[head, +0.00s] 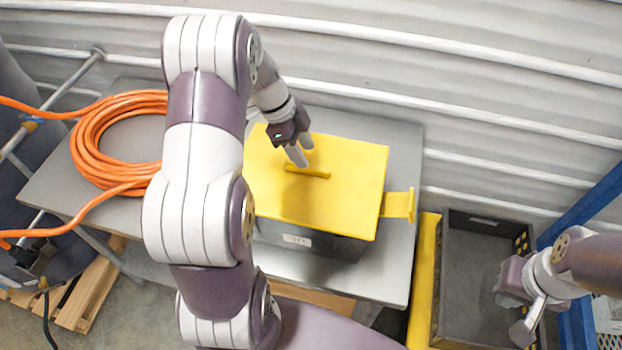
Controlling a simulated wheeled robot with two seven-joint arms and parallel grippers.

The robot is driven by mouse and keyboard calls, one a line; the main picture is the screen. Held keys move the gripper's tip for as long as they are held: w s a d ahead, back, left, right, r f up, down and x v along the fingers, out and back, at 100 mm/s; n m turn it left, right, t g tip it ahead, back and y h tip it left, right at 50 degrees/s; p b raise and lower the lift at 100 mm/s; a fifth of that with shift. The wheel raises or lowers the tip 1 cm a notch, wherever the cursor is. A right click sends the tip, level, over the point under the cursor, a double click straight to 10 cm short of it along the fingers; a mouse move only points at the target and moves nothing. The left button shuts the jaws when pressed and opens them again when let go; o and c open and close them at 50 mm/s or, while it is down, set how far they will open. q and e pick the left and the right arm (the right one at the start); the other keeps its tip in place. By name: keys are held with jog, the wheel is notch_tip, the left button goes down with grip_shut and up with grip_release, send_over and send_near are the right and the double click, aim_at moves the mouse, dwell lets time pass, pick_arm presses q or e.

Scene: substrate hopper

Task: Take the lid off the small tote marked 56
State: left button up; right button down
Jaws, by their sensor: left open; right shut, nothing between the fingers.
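A dark grey tote (330,246) stands on the grey table, with a small pale label on its front that is too small to read. A flat yellow lid (350,205) covers its top. The lid has a raised yellow handle bar (308,172) in the middle and a yellow tab (398,205) out to the right. My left gripper (301,152) is open, its fingers pointing down just above the handle bar; I cannot tell whether they touch it. My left arm hides the lid's left part. My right gripper (524,322) is shut and empty, over the crate's right side.
The grey table (385,275) has bare room right of the tote. A coil of orange hose (110,140) lies on its left part. A dark open crate (470,285) stands at right beside a yellow panel (423,285). A corrugated wall (480,90) closes the back.

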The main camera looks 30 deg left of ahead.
aim_at(308, 173)
pick_arm(q)
jog(key=f, duration=0.1)
jog(key=f+p, duration=0.1)
jog(key=s+f+p, duration=0.1)
jog(key=shift+d+f, duration=0.25)
jog(key=shift+d, duration=0.1)
jog(key=shift+f, duration=0.2)
jog(key=shift+w, duration=0.15)
jog(key=shift+w+d, duration=0.1)
jog(key=shift+d, duration=0.1)
jog(key=shift+c, duration=0.9)
jog(key=c, duration=0.5)
grip_shut()
pick_arm(e)
jog(key=r, duration=0.3)
jog(key=shift+s+a+r, duration=0.15)
jog(key=shift+s+a, duration=0.1)
pick_arm(q)
jog(key=shift+r, duration=0.1)
